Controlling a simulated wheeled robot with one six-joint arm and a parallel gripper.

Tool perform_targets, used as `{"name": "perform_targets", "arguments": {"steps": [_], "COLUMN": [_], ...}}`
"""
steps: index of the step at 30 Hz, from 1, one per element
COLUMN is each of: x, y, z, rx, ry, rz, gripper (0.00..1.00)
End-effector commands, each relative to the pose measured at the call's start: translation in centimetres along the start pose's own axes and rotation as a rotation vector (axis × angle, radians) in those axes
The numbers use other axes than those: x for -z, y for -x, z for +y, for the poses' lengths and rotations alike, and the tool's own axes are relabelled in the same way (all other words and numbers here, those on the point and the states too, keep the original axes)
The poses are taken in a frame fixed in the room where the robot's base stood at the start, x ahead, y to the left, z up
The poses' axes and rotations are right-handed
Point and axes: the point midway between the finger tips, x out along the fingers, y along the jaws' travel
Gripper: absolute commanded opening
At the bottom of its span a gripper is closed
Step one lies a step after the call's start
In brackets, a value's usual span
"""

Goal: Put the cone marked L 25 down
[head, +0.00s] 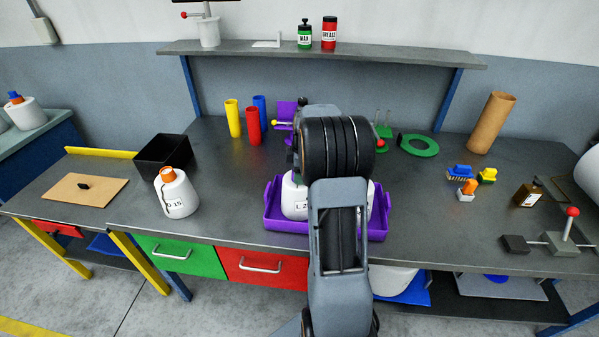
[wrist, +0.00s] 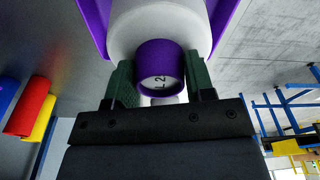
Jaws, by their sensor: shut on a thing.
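The cone marked L 2, its label partly cut off, is white with a purple tip. In the wrist view its purple tip (wrist: 160,56) sits between the two green fingers of my gripper (wrist: 160,84), which is shut on it. In the head view a white cone with a partly hidden L 2 label (head: 294,199) shows in the purple tray (head: 283,226), left of my arm. More white shows in the tray right of my arm. My arm hides the fingers and the cone's top there. I cannot tell if the cone touches the tray floor.
A white cone marked G 15 (head: 177,195) with an orange tip stands left of the tray. A black bin (head: 163,155) is behind it. Coloured tubes (head: 254,126) stand at the back. Bench between tray and brushes is clear.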

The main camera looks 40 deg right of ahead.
Motion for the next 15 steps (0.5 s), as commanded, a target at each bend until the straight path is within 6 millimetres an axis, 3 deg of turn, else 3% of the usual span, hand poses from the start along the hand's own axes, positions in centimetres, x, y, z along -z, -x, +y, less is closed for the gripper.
{"name": "perform_targets", "arguments": {"steps": [7,8,15], "x": [-0.04,-0.04,-0.04], "y": [-0.31,-0.29,-0.26], "z": [0.03,-0.01,-0.02], "rx": [-0.002,0.000,0.001], "ry": [0.000,0.000,0.000], "rz": [0.000,0.000,0.000], "gripper": [0.00,0.52,0.75]}}
